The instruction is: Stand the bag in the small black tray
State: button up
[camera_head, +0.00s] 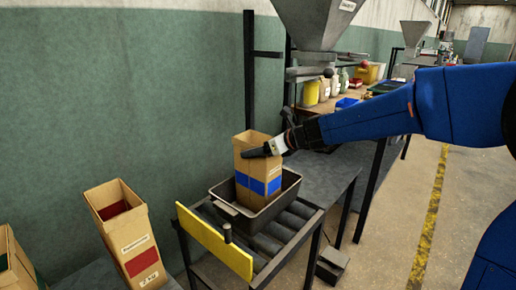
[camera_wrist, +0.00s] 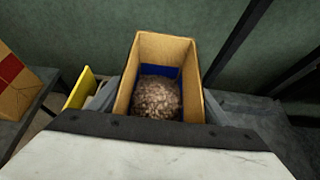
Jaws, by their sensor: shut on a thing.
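A brown paper bag (camera_head: 258,165) with a blue band stands upright inside the small black tray (camera_head: 225,208), which rests on a roller stand. My gripper (camera_head: 262,150) is shut on the bag's upper part, reaching in from the right. In the wrist view the bag (camera_wrist: 155,52) is open at the top, with a heap of pale brown grain (camera_wrist: 157,97) inside.
A yellow plate (camera_head: 213,242) borders the near end of the rollers (camera_head: 290,222). A brown bag with a red label (camera_head: 128,235) stands at lower left, another (camera_head: 15,265) at the left edge. A grey hopper (camera_head: 318,22) hangs behind the tray. A green wall lies behind.

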jog(key=shift+r, duration=0.1)
jog(key=o, duration=2.1)
jog(key=shift+f, duration=0.2)
jog(key=v, duration=1.2)
jog(key=shift+d+r, duration=0.1)
jog(key=shift+s, duration=0.1)
